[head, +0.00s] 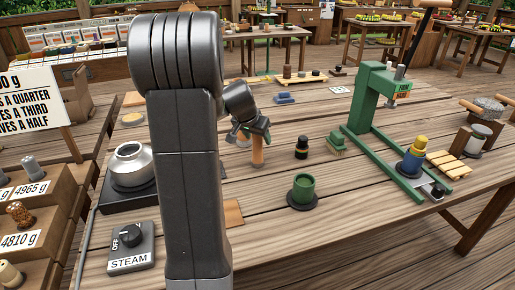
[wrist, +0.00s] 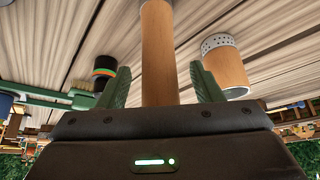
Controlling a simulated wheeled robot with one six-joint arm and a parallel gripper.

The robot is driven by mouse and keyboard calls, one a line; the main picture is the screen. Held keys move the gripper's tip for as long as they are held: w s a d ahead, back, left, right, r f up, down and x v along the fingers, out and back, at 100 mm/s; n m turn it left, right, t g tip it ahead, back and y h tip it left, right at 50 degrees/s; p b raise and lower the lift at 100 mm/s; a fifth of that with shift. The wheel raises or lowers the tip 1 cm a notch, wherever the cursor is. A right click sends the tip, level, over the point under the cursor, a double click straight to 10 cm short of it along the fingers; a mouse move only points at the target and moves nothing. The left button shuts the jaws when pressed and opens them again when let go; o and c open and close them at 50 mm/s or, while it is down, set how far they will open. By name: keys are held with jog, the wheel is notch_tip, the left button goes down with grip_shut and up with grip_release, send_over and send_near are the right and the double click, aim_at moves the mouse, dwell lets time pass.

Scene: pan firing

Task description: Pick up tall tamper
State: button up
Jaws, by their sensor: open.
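The tall tamper (head: 257,152) is a slim wooden cylinder standing on the table beside my arm in the head view. In the wrist view the tall tamper (wrist: 158,55) runs between the two green fingers of my gripper (wrist: 160,90). A gap shows on each side of it, so the fingers are around it but not closed on it. In the head view my gripper (head: 250,132) is at the upper part of the tamper. Its lower end is partly hidden by my arm in the head view.
A wooden cylinder with a perforated metal end (wrist: 225,65) stands close beside one finger. A black striped jar (head: 301,148), a green brush (head: 335,146) and a green cup (head: 303,190) are to the right. A green press frame (head: 378,100) stands farther right. A metal pot (head: 132,165) is left.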

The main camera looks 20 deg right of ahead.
jog(key=shift+w+d+f, duration=0.15)
jog(key=shift+f, duration=0.2)
jog(key=shift+c, duration=0.2)
jog(key=c, duration=1.1)
jog(key=shift+r, duration=0.1)
jog(key=shift+c, duration=0.2)
